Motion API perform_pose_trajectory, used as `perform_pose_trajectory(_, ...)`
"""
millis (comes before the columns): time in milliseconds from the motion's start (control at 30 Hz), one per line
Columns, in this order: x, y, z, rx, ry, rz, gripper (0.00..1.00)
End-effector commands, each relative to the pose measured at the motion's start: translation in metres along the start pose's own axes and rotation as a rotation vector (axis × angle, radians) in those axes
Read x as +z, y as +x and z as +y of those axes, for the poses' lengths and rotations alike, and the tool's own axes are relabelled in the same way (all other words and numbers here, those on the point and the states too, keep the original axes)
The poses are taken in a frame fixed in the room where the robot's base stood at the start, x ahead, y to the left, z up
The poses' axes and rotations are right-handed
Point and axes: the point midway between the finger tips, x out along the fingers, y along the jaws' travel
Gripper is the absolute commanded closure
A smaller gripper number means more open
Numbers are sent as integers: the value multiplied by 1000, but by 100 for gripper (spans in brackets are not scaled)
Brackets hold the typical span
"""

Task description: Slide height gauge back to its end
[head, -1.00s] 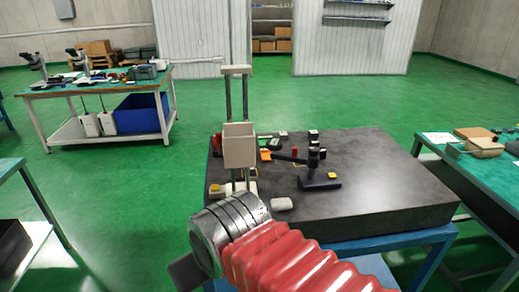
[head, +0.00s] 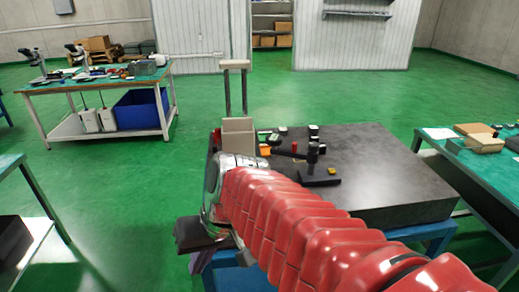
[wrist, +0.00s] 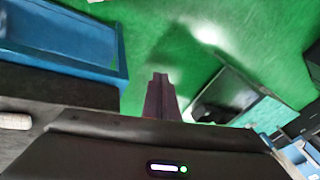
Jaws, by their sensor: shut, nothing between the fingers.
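The height gauge (head: 238,137) stands upright at the left edge of the dark granite plate (head: 372,150) in the head view. It has two grey posts, a pale top bar and a beige block partway up; my arm hides its base. My gripper (head: 200,264) points down in front of the plate's near left side, apart from the visible part of the gauge. In the wrist view its dark fingers (wrist: 160,84) are together and empty, with green floor beyond them. The gauge is not recognisable in the wrist view.
A black stand (head: 316,165) and several small blocks sit on the plate, right of the gauge. The plate rests on a blue frame (head: 437,232). A green-topped bench (head: 470,172) is at right, another (head: 100,80) at back left.

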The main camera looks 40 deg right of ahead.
Motion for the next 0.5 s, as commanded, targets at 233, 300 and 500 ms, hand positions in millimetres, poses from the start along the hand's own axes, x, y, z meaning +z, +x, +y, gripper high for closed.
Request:
perform_pose_trajectory(233, -36, 5, 15, -198, 217, -45, 100)
perform_pose_trajectory(300, -49, 4, 21, -261, 273, -40, 100)
perform_pose_trajectory(500, -91, -5, 49, -446, 427, 15, 100)
